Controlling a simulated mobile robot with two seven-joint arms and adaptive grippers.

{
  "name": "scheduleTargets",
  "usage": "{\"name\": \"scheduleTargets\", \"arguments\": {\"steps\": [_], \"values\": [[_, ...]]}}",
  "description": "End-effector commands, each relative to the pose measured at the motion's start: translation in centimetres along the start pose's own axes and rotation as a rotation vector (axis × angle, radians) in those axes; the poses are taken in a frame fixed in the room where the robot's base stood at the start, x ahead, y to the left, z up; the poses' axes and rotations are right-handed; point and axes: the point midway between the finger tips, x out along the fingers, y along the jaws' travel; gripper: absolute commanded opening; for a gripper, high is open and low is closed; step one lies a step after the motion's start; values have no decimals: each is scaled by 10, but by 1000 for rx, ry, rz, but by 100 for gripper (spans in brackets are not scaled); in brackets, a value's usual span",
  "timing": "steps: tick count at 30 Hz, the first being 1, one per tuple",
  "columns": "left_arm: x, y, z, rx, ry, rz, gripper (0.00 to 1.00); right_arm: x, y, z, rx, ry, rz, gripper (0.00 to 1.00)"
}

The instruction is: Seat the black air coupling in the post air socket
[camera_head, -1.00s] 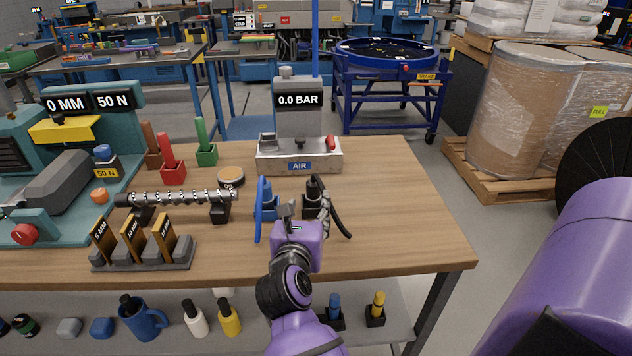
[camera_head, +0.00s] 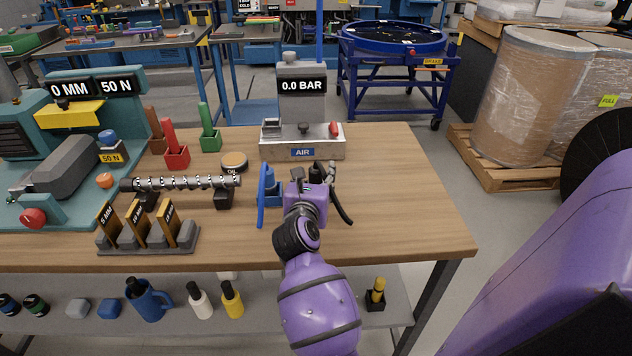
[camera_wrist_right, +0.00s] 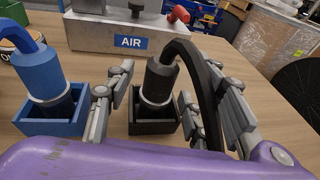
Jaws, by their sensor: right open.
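The black air coupling (camera_wrist_right: 160,80) stands upright in a black holder (camera_wrist_right: 153,120) on the table, its black hose curving over to the right. My right gripper (camera_wrist_right: 147,108) is open, with its fingers on either side of the coupling. In the head view the right gripper (camera_head: 322,176) hides most of the coupling; the black hose (camera_head: 342,208) shows beside it. The grey air station (camera_head: 303,146) with the AIR label stands behind, reading 0.0 BAR. A dark fitting (camera_head: 303,129) sits on its top face. My left gripper is not in view.
A blue coupling (camera_wrist_right: 42,75) stands in a blue holder (camera_wrist_right: 50,121) just left of the black one. A red lever (camera_head: 335,129) is on the air station. A camshaft (camera_head: 181,183) and gauge block rack (camera_head: 150,242) lie to the left. The table's right side is clear.

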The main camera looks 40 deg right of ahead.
Motion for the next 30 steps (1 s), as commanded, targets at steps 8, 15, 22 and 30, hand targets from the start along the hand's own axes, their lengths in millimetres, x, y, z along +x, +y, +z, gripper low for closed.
{"name": "scheduleTargets", "arguments": {"steps": [8, 15, 22, 30], "values": [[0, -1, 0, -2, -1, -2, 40, 0, 0, 0, 0, 0, 0, 24], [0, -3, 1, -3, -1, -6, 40, -1, 0, 0, 0, -1, 0, 0], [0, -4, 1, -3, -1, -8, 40, -1, 0, 2, 0, -1, 0, 0], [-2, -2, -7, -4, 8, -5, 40, -6, 0, 28, 4, -6, 1, 0]]}}
